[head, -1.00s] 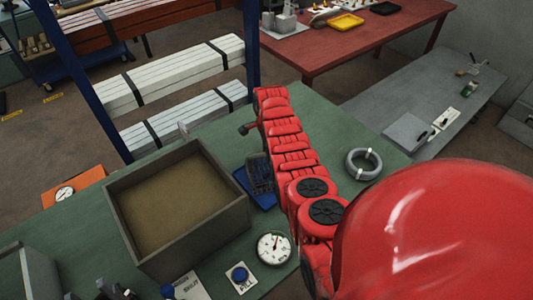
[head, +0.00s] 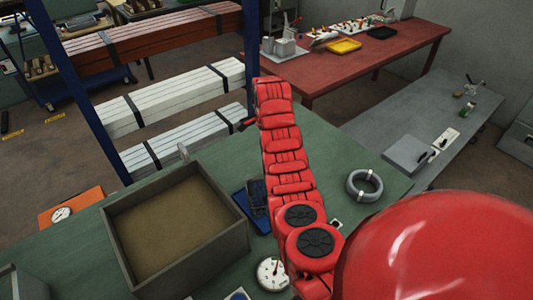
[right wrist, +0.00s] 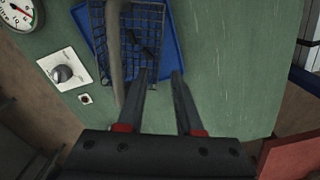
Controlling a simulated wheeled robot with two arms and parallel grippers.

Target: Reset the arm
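My right arm (head: 284,150) is red and reaches from the lower right across the green table to its far side in the head view. Its gripper is hidden there behind the arm. In the right wrist view my right gripper (right wrist: 159,74) is open, its two dark fingers apart with nothing held between them. Beyond the fingertips are a dark wire basket (right wrist: 97,22) and a blue tray (right wrist: 174,50); I cannot tell how far below the fingers they are. The blue tray also shows beside the arm in the head view (head: 240,198). My left gripper is out of view.
An open wooden box (head: 236,247) stands left of the arm. A grey ring (head: 352,190) lies right of it. A white dial gauge (head: 270,273) is near the arm's base. Shelves with white planks (head: 170,97) stand behind, and a red table (head: 385,58) is at the back.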

